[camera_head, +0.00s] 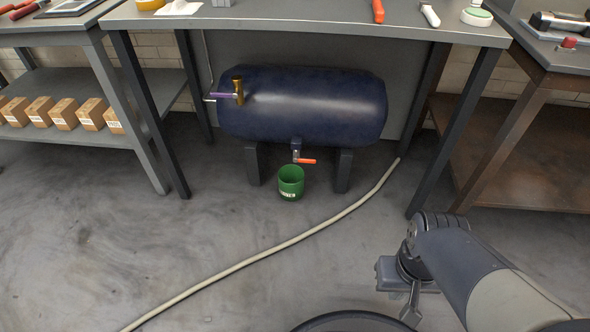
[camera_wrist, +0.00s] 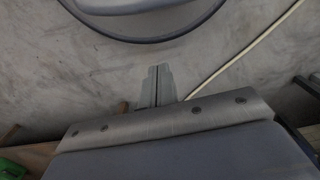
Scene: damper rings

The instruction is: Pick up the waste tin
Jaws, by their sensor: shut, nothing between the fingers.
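The waste tin (camera_head: 291,183) is a green, open-topped cylinder with a small white label. It stands upright on the floor under the drain valve (camera_head: 302,159) of the dark blue tank, between the tank's two legs. My gripper (camera_head: 411,318) hangs at the lower right in the head view, well apart from the tin. In the wrist view my gripper (camera_wrist: 158,72) has its two fingers together with nothing between them. The tin is not recognisable in the wrist view.
The blue tank (camera_head: 303,106) sits under a grey workbench (camera_head: 300,22). A pale hose (camera_head: 268,259) runs across the floor between my gripper and the tin. Bench legs stand at both sides. A shelf with boxes (camera_head: 64,114) is left, a brown bench (camera_head: 525,165) right. The front floor is mostly clear.

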